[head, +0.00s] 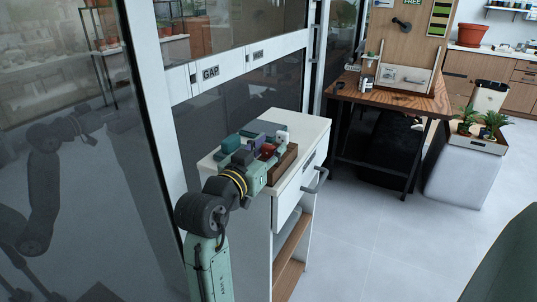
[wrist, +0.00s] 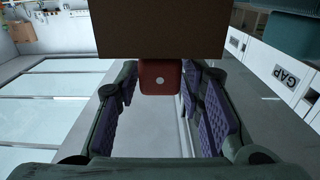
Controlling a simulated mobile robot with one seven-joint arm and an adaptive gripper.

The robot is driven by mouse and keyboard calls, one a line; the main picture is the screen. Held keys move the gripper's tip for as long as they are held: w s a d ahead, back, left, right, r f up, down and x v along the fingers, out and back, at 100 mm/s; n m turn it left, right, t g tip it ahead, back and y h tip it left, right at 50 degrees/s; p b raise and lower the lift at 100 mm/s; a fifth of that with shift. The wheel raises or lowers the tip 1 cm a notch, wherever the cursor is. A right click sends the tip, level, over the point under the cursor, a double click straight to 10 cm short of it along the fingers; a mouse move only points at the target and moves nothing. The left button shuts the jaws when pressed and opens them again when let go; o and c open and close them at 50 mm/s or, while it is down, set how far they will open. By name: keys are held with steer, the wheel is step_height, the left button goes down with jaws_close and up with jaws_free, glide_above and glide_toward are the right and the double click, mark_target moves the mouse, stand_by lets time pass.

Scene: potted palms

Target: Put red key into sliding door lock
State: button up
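A red block-like piece, which looks like the red key (wrist: 160,78), shows between the far ends of my gripper's fingers in the wrist view, with a pale dot on its face. It is a small red patch in the head view (head: 267,149). My gripper (head: 262,147) is over the white cabinet's top, its purple-padded fingers (wrist: 160,95) wide apart around the red piece. I see no clear grip on it. A brown wooden block (wrist: 160,28) hides the red piece's upper part. I cannot make out the lock on the sliding door (head: 235,72).
The white cabinet (head: 311,140) stands close to the glass door, its drawer handle (head: 315,180) jutting out to the right. A brown wooden piece (head: 284,166) is on its top beside my gripper. A wooden table (head: 385,92) stands behind.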

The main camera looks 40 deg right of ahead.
steer(key=c, duration=0.7)
